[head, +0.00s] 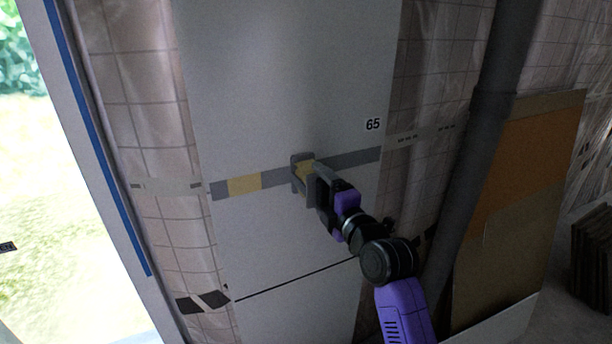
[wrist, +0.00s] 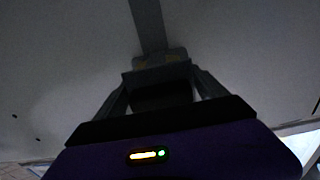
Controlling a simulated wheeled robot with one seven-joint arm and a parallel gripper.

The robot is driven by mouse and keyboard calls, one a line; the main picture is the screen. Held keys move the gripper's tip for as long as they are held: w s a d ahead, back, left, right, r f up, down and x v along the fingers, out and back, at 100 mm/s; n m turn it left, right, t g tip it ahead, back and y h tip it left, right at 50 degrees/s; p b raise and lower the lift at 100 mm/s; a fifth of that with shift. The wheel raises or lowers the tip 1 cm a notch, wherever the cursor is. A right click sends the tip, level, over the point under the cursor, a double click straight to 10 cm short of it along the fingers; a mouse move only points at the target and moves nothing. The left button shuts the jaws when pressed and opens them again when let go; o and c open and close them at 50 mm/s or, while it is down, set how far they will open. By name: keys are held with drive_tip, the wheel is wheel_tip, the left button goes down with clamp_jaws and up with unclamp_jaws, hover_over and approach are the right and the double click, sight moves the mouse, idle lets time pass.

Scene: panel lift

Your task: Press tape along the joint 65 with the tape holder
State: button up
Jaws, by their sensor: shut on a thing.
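The joint marked 65 crosses a pale panel (head: 290,80) in the head view, under a grey strip (head: 355,158). The strip has a yellow stretch (head: 244,184) left of my gripper. My gripper (head: 306,180) is shut on the grey tape holder (head: 301,160), which is at the strip near the panel's middle. Some yellow shows at the holder. In the wrist view the holder (wrist: 160,62) is between the fingers, with the grey strip (wrist: 149,25) running away beyond it. The dark picture does not show whether the holder touches the panel.
A thin dark line (head: 295,279) crosses the panel lower down. A dark grey pipe (head: 485,140) stands to the right, with orange and brown boards (head: 520,190) behind it. A bright opening with a blue-edged frame (head: 95,150) is at the left.

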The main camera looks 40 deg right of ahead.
drive_tip(key=shift+s+d+b, duration=1.95)
drive_tip(key=shift+d+b, duration=2.6)
drive_tip(key=shift+d, duration=2.1)
drive_tip(key=shift+s+d+b, duration=1.95)
drive_tip(key=shift+d+b, duration=2.55)
drive_tip(key=shift+d, duration=2.15)
drive_tip(key=shift+w+a+r+p, duration=0.2)
drive_tip(key=shift+w+a, duration=1.15)
drive_tip(key=shift+a, duration=3.3)
drive_tip(key=shift+w+a+f+p, duration=0.15)
drive_tip(key=shift+w+a+p, duration=0.75)
drive_tip(key=shift+a, duration=3.7)
drive_tip(key=shift+w+a+r+b, duration=0.15)
drive_tip(key=shift+w+a, duration=1.6)
drive_tip(key=shift+a, duration=2.9)
drive_tip(key=w+a+p, duration=0.1)
drive_tip(key=w+a, duration=0.1)
drive_tip(key=a, duration=0.6)
drive_tip(key=w+a+p, duration=0.2)
drive_tip(key=w+a, duration=0.1)
drive_tip(key=a, duration=0.5)
drive_tip(key=shift+a, duration=0.3)
